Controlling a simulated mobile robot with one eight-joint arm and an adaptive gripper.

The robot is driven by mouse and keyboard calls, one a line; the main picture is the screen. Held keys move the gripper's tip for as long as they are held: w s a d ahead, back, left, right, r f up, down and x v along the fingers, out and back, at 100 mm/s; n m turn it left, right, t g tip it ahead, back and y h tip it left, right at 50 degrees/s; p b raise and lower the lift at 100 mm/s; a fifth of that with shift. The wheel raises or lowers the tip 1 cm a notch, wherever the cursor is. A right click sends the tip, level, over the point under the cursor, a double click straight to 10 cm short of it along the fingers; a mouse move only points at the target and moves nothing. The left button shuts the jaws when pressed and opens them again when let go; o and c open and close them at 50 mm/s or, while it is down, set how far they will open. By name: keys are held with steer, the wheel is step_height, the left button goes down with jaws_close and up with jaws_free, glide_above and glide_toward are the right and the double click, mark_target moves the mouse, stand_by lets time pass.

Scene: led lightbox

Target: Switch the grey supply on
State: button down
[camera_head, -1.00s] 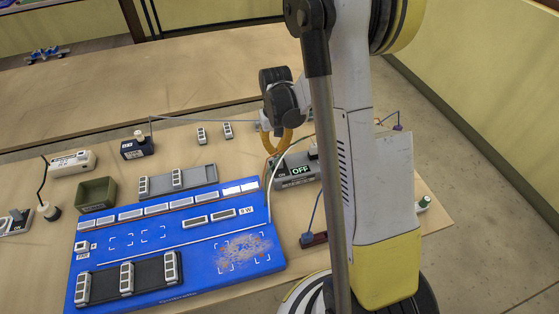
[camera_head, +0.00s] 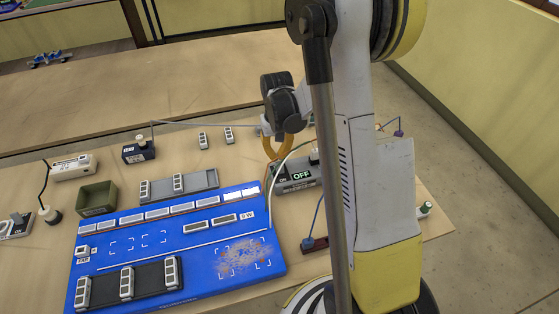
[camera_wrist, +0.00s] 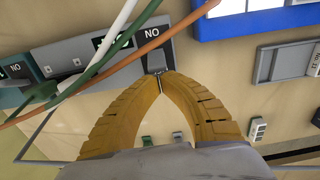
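The grey supply (camera_head: 297,183) stands beside the right end of the blue board, with an OFF label facing the head camera. In the wrist view the grey supply (camera_wrist: 75,55) lies at the upper left and its ON lettering appears upside down. My gripper (camera_head: 272,158) has yellow fingers and is low over the left end of the supply. I see nothing held between the fingers.
White, green and orange wires (camera_wrist: 115,50) cross over the supply close to my fingers. The blue board (camera_head: 190,250) carries several modules. Bare table shows behind the supply.

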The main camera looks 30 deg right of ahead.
mark_target(280, 171)
steer(key=shift+s, duration=0.1)
stand_by(0.3)
steer(key=shift+s+a+b, duration=0.15)
steer(key=shift+s+a, duration=0.1)
steer(key=shift+s, duration=0.55)
steer(key=shift+s+a+b, duration=0.15)
steer(key=shift+s+a, duration=0.1)
steer(key=shift+s, duration=0.5)
steer(key=shift+w+d, duration=0.2)
steer(key=shift+w, duration=0.45)
steer(key=shift+r, duration=0.1)
steer(key=shift+r+p, duration=2.2)
steer(key=shift+r, duration=1.25)
